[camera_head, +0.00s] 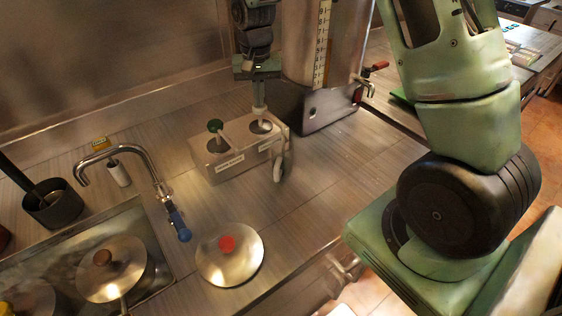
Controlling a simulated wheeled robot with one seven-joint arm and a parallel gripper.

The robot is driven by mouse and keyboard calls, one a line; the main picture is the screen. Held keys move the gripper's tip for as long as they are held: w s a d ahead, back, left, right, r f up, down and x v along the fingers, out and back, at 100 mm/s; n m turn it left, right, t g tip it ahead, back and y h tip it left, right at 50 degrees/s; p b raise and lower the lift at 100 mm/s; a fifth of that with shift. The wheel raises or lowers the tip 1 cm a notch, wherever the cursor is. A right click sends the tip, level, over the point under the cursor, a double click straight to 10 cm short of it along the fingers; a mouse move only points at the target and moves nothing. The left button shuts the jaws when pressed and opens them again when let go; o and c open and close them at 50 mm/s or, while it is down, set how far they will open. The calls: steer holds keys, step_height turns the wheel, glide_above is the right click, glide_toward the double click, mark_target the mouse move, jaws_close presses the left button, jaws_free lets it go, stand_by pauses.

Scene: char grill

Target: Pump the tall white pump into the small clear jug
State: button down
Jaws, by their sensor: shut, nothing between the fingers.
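A steel two-well dispenser box (240,168) with labels on its front stands on the counter. The tall white pump (259,112) rises from its right well. My gripper (258,82) points down, shut and empty, directly over the top of this pump. Whether it touches the pump top I cannot tell. A small clear jug-like vessel (284,163) is at the box's front right corner. Its outline is faint, and I cannot make out its contents.
A large steel urn (318,45) with a red-handled tap stands behind right. A red-knobbed lid (230,256) lies in front. A sink faucet (125,150) is at left. Counter right of the jug is clear.

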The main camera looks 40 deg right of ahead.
steer(key=shift+f+b, duration=0.6)
steer(key=shift+f, duration=0.65)
steer(key=shift+s+r, duration=0.1)
steer(key=shift+r, duration=0.05)
steer(key=shift+r+p, duration=1.7)
steer(key=shift+r, duration=0.2)
step_height(320, 180, up, 6)
steer(key=p, duration=0.4)
steer(key=shift+p, duration=0.4)
